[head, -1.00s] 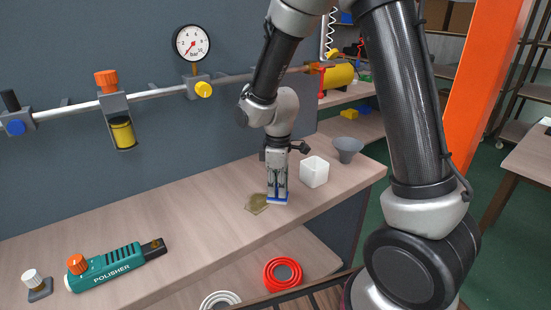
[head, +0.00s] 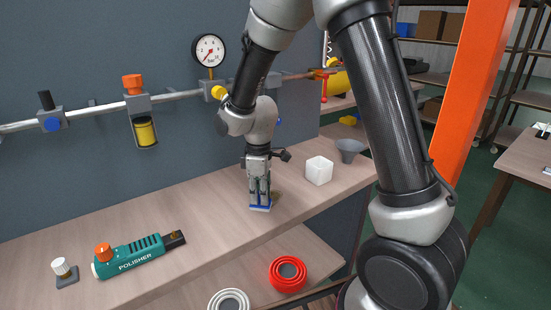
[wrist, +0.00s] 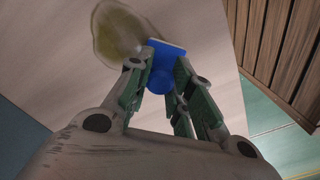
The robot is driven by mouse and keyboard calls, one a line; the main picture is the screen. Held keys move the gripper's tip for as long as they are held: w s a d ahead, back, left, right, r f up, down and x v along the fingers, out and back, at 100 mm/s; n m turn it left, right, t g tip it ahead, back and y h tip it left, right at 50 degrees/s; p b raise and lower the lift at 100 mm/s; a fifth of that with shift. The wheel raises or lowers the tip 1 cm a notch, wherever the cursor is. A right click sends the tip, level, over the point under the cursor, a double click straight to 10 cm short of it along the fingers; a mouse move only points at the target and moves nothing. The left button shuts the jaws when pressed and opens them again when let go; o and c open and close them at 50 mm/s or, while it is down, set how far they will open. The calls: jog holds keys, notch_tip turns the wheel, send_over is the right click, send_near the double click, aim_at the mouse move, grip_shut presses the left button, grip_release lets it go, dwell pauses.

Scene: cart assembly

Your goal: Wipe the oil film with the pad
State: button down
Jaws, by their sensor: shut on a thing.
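The pad is a blue block with a pale underside (head: 260,208); it is down at the bench top in the head view. My gripper (head: 260,199) points down and is shut on the pad. In the wrist view the pad (wrist: 170,48) is between the fingertips of my gripper (wrist: 160,70). The oil film (wrist: 115,30) is an olive-yellow patch beside the pad, its near edge meeting or under the pad. In the head view only a small brownish bit of the film (head: 275,196) shows behind the gripper.
A teal polisher (head: 138,257) and a white knob (head: 61,268) lie to the left. A pipe with valves and gauge (head: 209,50) runs along the wall. A red ring (head: 288,273) sits lower.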

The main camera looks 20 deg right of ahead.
jog(key=shift+s+a, duration=0.1)
jog(key=shift+a, duration=0.3)
jog(key=shift+s+a+r, duration=0.1)
jog(key=shift+a+r, duration=0.05)
jog(key=shift+a, duration=0.15)
jog(key=shift+d+r, duration=0.1)
jog(key=shift+r, duration=3.75)
jog(key=shift+d, duration=0.1)
